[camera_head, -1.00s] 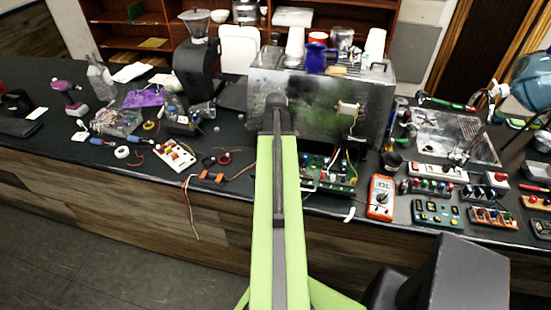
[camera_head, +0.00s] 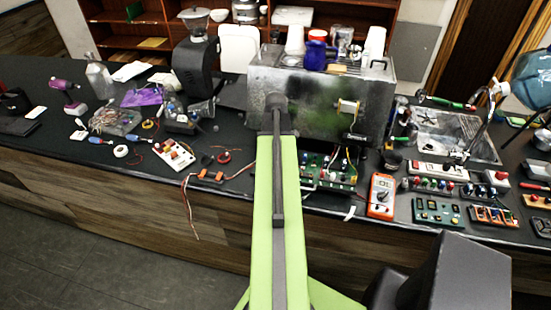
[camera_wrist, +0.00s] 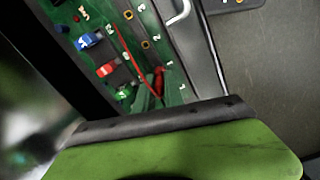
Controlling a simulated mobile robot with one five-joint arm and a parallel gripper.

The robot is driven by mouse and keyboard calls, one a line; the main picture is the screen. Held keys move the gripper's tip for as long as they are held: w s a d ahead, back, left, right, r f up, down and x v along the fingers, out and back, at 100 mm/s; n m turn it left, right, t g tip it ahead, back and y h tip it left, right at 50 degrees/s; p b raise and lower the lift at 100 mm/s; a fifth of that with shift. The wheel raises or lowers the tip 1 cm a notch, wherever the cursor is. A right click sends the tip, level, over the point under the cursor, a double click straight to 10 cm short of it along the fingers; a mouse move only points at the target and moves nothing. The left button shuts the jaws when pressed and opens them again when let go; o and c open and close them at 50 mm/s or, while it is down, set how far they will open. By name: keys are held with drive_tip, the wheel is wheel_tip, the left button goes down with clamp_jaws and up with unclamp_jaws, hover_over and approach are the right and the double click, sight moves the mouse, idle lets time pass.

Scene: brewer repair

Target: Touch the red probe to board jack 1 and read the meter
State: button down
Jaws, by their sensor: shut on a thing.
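The green board (camera_head: 330,172) lies in front of the metal brewer, right of my arm in the head view. In the wrist view the board (camera_wrist: 172,92) carries ring jacks beside the numbers 3, 2 and 1. The red probe (camera_wrist: 158,80) stands by the number 1 and covers the jack there; contact cannot be told. My gripper (camera_wrist: 158,114) is at the lower edge of the wrist view, shut on the probe; its fingertips are mostly hidden. In the head view my arm hides the gripper. The orange meter (camera_head: 381,194) lies right of the board; its reading is illegible.
The metal brewer (camera_head: 318,100) stands behind the board, with cups on top. Blue, red and green connectors (camera_wrist: 106,70) line the board beside the jacks. A white power strip (camera_head: 440,171) and small boards lie right of the meter. Orange clips with loose wires (camera_head: 205,176) lie left of my arm.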

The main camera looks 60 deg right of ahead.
drive_tip(key=shift+f, duration=0.3)
idle(2.8)
drive_tip(key=shift+r, duration=0.1)
wheel_tip(320, 180, up, 5)
drive_tip(key=p, duration=0.4)
drive_tip(key=shift+p, duration=0.35)
